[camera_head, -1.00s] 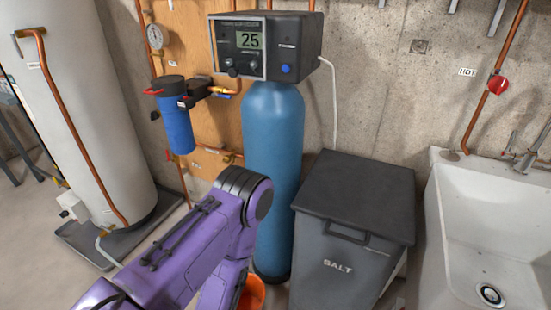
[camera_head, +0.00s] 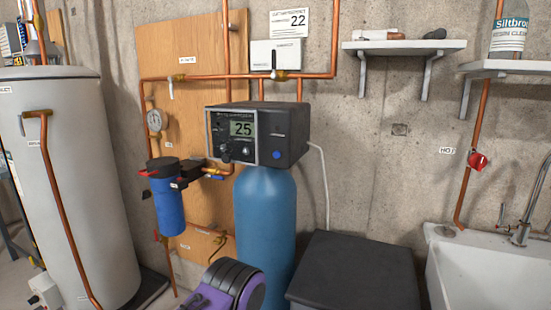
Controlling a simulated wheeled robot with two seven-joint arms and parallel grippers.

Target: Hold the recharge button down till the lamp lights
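The water softener's control head (camera_head: 258,133) is a dark box on top of a blue tank (camera_head: 264,225), in the middle of the head view. Its front display (camera_head: 243,129) reads 25. Dark knobs (camera_head: 226,150) sit below the display. A round blue button (camera_head: 277,155) is on the right part of the front. I cannot make out a lit lamp. A purple and black part of my arm shows at the bottom centre, in front of the tank's lower part. Neither gripper is in view.
A blue filter (camera_head: 170,212) hangs left of the tank, near a white heater tank (camera_head: 75,190). A dark salt bin (camera_head: 352,272) stands right of the tank, then a white sink (camera_head: 480,270). Copper pipes (camera_head: 215,77) run above the control head. Shelves (camera_head: 405,46) are at upper right.

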